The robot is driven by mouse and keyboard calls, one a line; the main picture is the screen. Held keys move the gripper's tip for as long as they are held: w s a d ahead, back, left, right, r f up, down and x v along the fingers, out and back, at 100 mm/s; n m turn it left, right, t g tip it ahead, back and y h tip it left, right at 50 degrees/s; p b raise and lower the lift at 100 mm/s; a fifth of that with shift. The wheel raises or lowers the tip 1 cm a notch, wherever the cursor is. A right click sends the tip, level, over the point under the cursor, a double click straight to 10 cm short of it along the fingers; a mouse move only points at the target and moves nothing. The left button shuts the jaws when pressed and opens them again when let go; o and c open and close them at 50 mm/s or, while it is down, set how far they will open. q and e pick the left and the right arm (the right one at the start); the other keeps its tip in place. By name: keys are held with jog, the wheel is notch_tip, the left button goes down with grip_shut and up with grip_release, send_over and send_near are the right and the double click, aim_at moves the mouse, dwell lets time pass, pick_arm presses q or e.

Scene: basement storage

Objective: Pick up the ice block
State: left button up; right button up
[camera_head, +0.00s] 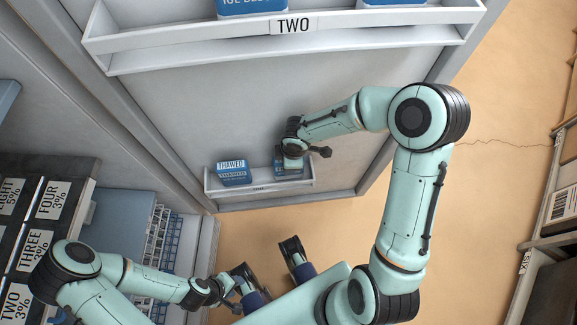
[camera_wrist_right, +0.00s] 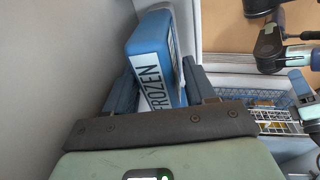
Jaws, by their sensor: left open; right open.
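A blue ice block (camera_wrist_right: 150,62) with a white label reading FROZEN stands between the two spread fingers of my right gripper (camera_wrist_right: 160,88) in the right wrist view. In the head view this block (camera_head: 284,172) is at the right of the small lower door shelf (camera_head: 262,188), partly hidden by my right gripper (camera_head: 291,158). A second blue block (camera_head: 232,174), labelled THAWED, stands at the left of that shelf. My right gripper is open. I cannot tell whether its fingers touch the block. My left gripper (camera_head: 232,288) is open, low and away from the shelf.
An upper door shelf (camera_head: 180,40) labelled TWO holds more blue blocks, cut off by the picture's top edge. Dark boxes with labels (camera_head: 36,240) and a wire basket (camera_head: 163,240) stand at left. Shelving (camera_head: 556,215) stands at right. The tan floor (camera_head: 480,130) between is clear.

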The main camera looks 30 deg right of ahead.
grip_shut()
dwell(0.4)
